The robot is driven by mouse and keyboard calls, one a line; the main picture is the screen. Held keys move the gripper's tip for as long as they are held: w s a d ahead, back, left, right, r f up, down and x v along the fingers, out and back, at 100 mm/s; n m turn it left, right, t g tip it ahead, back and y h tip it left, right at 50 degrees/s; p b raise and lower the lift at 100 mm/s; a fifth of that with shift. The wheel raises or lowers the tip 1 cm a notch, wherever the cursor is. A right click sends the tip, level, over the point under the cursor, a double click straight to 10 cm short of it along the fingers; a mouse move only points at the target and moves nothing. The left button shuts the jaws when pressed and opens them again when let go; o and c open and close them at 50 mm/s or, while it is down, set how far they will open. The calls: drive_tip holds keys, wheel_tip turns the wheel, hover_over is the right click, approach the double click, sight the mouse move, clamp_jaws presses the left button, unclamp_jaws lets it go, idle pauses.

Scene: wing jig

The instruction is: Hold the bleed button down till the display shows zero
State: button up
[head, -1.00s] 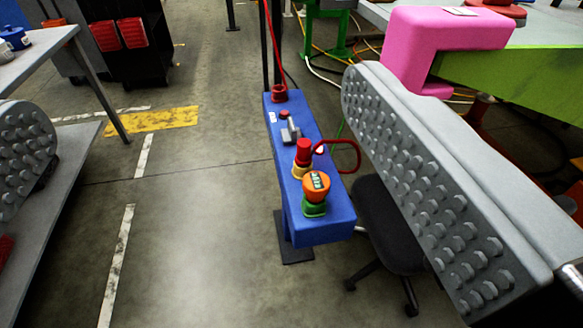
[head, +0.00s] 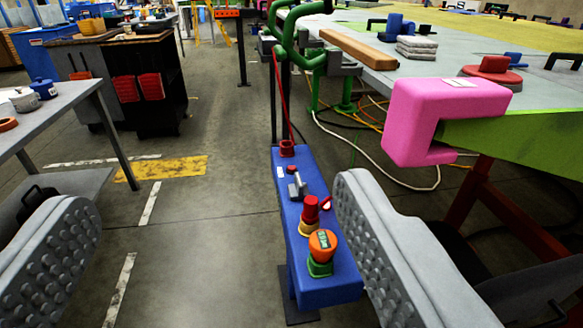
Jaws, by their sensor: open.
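A blue control box (head: 322,284) stands on a post in the middle of the head view. Near its front end is an orange round gauge (head: 323,243) with a small dark display (head: 323,239) on a green base; its digits are too small to read. Behind it is a red button (head: 311,208) on a yellow collar. Further back are a grey lever (head: 297,187) and a small red knob (head: 293,169). No label shows which one is the bleed button. My gripper (head: 217,205) is open and empty, its grey studded fingers wide apart on either side of the view, the right one close beside the box in the picture.
A pink clamp-like block (head: 430,110) sits on a green-edged wing surface (head: 530,135) at the right. A grey table (head: 85,88) stands at the left. A red hose (head: 277,90) rises from the box's back. The floor left of the box is clear.

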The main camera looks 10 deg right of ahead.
clamp_jaws()
idle(1.4)
